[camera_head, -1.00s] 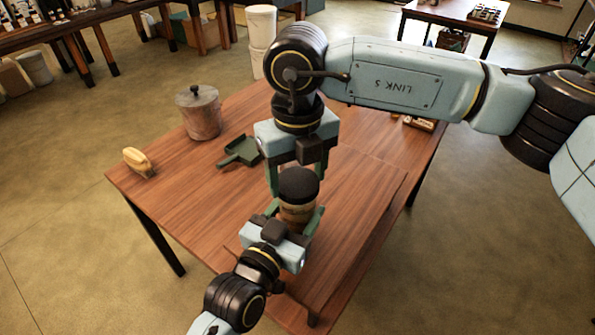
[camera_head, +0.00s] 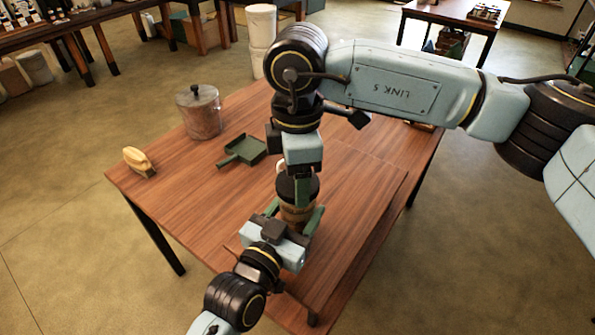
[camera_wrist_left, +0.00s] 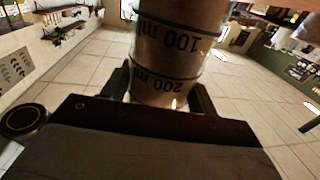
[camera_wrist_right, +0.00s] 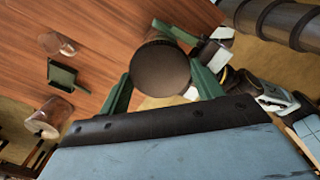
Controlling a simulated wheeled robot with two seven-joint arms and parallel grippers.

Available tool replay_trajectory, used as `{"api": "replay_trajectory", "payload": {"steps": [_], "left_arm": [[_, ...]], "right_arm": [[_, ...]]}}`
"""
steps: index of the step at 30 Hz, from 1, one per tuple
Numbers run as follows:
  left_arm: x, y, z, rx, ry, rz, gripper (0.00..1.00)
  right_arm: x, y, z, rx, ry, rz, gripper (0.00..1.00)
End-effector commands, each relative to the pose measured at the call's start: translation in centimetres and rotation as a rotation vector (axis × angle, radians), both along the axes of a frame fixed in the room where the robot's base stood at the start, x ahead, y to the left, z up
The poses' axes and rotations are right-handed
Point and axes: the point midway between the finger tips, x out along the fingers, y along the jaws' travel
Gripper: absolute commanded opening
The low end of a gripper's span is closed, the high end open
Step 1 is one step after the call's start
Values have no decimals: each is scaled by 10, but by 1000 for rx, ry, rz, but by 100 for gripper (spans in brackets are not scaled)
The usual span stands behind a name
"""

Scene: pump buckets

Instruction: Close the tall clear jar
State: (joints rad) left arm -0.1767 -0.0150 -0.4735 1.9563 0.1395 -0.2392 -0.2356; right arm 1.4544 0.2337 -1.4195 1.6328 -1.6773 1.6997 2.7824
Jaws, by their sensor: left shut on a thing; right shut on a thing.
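My left gripper (camera_head: 295,222) is shut around the jar's body from the front. My right gripper (camera_head: 299,186) reaches down from above and is shut on the lid, whose flat top shows between its fingers in the right wrist view (camera_wrist_right: 160,68).
A wide lidded clear jar (camera_head: 202,118), a green dustpan (camera_head: 245,151) and a yellowish brush (camera_head: 138,162) stand or lie on the left of the wooden table (camera_head: 190,205). White buckets (camera_head: 262,30) stand behind it. The table's left front is clear.

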Motion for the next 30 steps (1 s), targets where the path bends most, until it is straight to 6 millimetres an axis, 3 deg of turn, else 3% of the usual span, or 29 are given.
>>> {"api": "replay_trajectory", "payload": {"steps": [4, 13, 14, 18, 30], "left_arm": [[0, 1, -1, 2, 1, 1, 0], [0, 1, -1, 2, 1, 1, 0], [0, 1, -1, 2, 1, 1, 0], [0, 1, -1, 2, 1, 1, 0], [0, 0, -1, 3, 1, 0, 0]], "right_arm": [[0, 0, 1, 0, -1, -95, 44], [0, 0, 1, 0, -1, -104, 44], [0, 0, 1, 0, -1, -104, 69], [0, 0, 1, 0, -1, -103, 87], [0, 0, 8, 0, -2, -102, 87]]}}
